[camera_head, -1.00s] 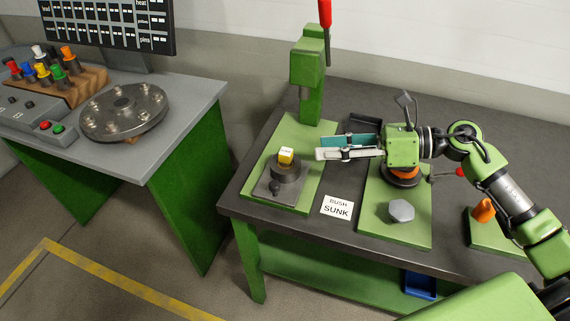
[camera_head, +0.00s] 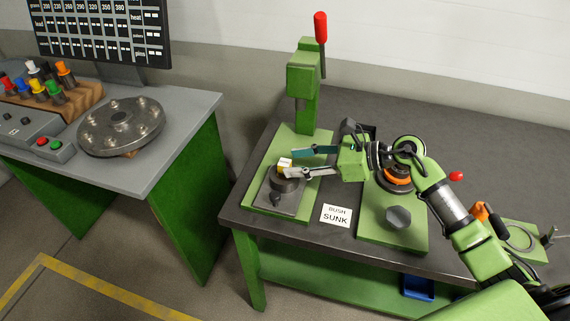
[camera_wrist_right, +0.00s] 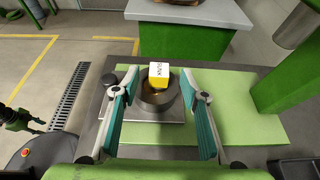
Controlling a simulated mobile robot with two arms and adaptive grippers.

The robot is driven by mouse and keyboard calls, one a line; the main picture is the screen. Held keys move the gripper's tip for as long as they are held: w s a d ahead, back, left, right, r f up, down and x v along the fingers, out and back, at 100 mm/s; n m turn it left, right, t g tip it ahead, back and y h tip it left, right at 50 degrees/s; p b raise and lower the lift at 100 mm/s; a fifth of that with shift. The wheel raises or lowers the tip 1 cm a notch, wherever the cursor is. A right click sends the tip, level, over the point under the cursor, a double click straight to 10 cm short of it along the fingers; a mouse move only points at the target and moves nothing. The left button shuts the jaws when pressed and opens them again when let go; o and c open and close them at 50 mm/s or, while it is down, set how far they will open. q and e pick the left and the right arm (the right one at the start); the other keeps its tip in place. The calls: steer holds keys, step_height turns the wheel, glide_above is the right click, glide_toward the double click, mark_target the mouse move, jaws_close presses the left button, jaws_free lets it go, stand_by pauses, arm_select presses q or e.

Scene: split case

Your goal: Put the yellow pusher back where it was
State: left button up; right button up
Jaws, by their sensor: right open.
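A small yellow block with a white, lettered top (camera_head: 285,163), which I take as the yellow pusher, sits on the dark round holder (camera_head: 285,185) of the press. It also shows in the right wrist view (camera_wrist_right: 158,76). My right gripper (camera_head: 290,162) is open, its teal-lined fingers reaching left toward the block. In the right wrist view my right gripper (camera_wrist_right: 161,74) has a finger on each side of the block, with clear gaps. A green and black part (camera_wrist_right: 20,118) at the left edge there may be my left gripper; its jaws are unclear.
The green press column (camera_head: 306,100) with its red-knobbed lever stands behind the holder. A "BUSH SUNK" card (camera_head: 335,215) lies on the dark bench. On the grey left table are a wooden rack (camera_head: 68,108) of coloured-topped pieces, one yellow, and a round metal turntable (camera_head: 121,126).

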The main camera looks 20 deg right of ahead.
mark_target(287, 162)
steer(key=p+x, duration=0.1)
steer(key=x, duration=0.3)
steer(key=shift+a, duration=0.1)
jaws_close()
steer(key=shift+r, duration=0.1)
